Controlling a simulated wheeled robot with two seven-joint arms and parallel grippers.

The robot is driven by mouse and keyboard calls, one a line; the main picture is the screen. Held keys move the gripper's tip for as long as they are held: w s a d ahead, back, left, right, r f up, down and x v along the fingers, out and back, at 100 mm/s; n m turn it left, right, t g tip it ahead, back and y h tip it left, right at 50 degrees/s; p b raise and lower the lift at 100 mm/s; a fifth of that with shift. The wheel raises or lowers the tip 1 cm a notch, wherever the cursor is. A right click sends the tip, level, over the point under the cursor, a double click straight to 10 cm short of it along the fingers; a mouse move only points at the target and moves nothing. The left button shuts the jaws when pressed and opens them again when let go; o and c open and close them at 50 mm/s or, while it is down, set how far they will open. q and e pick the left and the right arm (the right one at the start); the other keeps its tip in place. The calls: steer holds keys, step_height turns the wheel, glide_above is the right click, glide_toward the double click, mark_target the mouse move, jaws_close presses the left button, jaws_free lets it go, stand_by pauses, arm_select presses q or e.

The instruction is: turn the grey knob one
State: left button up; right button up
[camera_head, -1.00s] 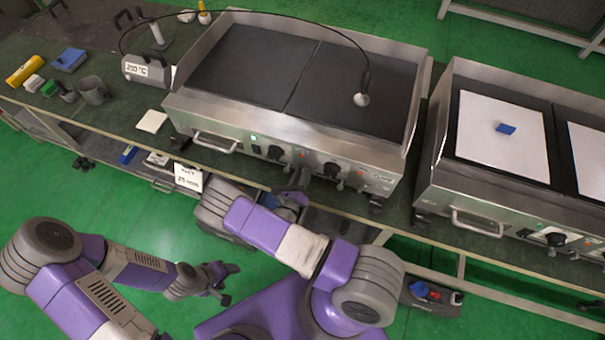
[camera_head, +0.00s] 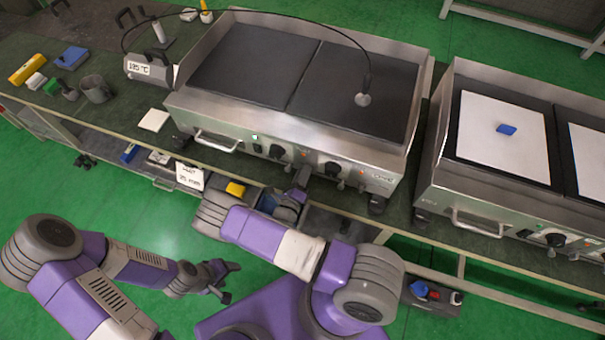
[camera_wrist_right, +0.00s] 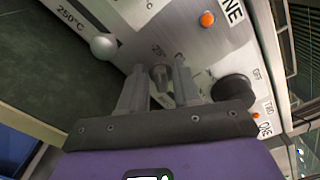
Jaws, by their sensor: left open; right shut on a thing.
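The grey knob (camera_wrist_right: 161,76) is a small stub on the steel front panel, seen in the right wrist view between my right gripper's fingers. My right gripper (camera_wrist_right: 158,88) is shut on it. In the head view my right gripper (camera_head: 300,180) is at the griddle's front panel, below the black knobs, and the grey knob is hidden there. My left gripper (camera_head: 225,282) is open and empty, low over the green floor, away from the griddle (camera_head: 205,110).
A black knob (camera_wrist_right: 233,88) and an orange lamp (camera_wrist_right: 207,19) are close to my right fingers. A probe (camera_head: 362,99) rests on the hot plate, its cable leading to a temperature display (camera_head: 140,68). A second griddle (camera_head: 440,165) stands to the right.

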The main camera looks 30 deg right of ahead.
steer(key=shift+f, duration=0.1)
steer(key=o, duration=0.7)
steer(key=shift+o, duration=0.2)
steer(key=p+v, duration=0.1)
steer(key=v, duration=0.6)
steer(key=shift+s+a, duration=0.2)
steer(key=shift+a, duration=0.05)
